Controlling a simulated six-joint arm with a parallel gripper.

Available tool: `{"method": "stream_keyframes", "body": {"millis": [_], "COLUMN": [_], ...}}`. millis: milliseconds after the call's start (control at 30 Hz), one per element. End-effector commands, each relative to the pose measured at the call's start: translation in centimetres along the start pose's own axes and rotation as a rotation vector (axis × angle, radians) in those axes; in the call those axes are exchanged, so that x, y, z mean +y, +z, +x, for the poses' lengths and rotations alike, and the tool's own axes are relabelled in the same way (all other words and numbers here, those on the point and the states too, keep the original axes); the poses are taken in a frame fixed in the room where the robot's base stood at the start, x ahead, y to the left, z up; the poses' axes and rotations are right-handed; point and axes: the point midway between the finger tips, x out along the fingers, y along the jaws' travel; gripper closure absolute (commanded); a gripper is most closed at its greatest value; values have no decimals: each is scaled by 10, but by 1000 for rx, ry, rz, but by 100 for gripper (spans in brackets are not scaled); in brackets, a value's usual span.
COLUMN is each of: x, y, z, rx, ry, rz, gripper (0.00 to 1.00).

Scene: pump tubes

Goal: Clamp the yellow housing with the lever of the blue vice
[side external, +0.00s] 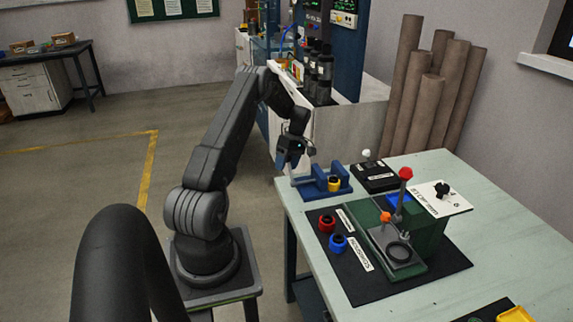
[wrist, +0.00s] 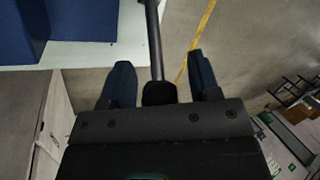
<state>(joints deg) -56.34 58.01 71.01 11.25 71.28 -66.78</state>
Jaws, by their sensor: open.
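The blue vice (side external: 309,188) stands at the table's far left corner. The yellow housing (side external: 334,186) sits in it, with a dark ring on top; I cannot tell how tightly the jaws hold it. My gripper (side external: 291,163) is open just above and left of the vice, at the table edge. In the wrist view, a dark lever (wrist: 153,40) with a black knob (wrist: 158,93) extends between my two open fingers (wrist: 160,75), with gaps on both sides. Part of the blue vice (wrist: 20,35) shows at upper left there. The housing is hidden in the wrist view.
A green fixture (side external: 430,240) with a red-knobbed lever (side external: 405,174) stands on a black mat (side external: 375,290). A red ring part (side external: 327,223) and a blue one (side external: 338,243) lie on the mat. A black box (side external: 375,177) with a white knob is right of the vice.

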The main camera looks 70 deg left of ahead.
Motion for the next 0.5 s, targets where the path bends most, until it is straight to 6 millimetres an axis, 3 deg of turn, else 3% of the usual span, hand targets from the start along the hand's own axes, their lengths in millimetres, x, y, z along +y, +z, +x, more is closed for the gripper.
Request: {"method": "stream_keyframes", "body": {"millis": [267,500], "x": [0,0], "y": [0,0], "z": [2,2], "rx": [0,0], "ry": [-1,0], "rz": [0,1], "gripper": [44,65]}}
